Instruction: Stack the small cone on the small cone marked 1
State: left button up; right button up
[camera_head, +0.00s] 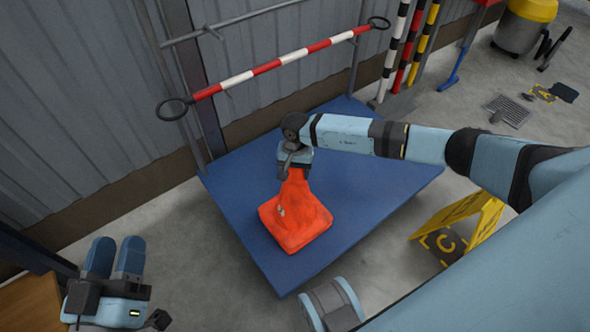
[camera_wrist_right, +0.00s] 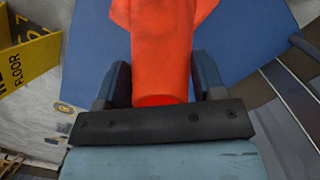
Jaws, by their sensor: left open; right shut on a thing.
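An orange-red cone (camera_head: 297,218) with a square base is over the blue platform in the head view, with a small pale mark on its side. My right gripper (camera_head: 292,172) is at the cone's top and shut on it. In the right wrist view the orange cone (camera_wrist_right: 160,50) runs between the two dark fingers of the right gripper (camera_wrist_right: 162,80). Only one cone outline shows; I cannot tell whether a second cone is nested under it, nor read a number. My left gripper (camera_head: 115,246) is open and empty at the lower left, away from the cone.
The blue platform (camera_head: 235,215) is otherwise clear. A red-and-white barrier bar (camera_head: 270,66) runs behind it along the grey wall. A yellow folding floor sign (camera_head: 480,228) stands off its right side; in the right wrist view the sign (camera_wrist_right: 30,62) is at the left.

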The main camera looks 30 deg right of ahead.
jog(key=shift+f+b, duration=0.45)
jog(key=shift+f, duration=0.15)
jog(key=o, duration=1.4)
jog(key=shift+r, duration=0.1)
pick_arm(q)
jog(key=shift+w+f+g, duration=0.1)
jog(key=shift+f+g, duration=0.3)
jog(key=shift+f, duration=0.35)
pick_arm(e)
jog(key=shift+r+p, duration=0.3)
pick_arm(q)
jog(key=a+r+y+p, duration=0.1)
jog(key=p, duration=0.2)
pick_arm(e)
jog(key=r, duration=0.4)
jog(key=w+r, duration=0.1)
jog(key=r, duration=0.3)
jog(key=d+r, duration=0.1)
jog(key=r, duration=0.4)
jog(key=shift+w+r, duration=0.1)
jog(key=shift+w, duration=0.05)
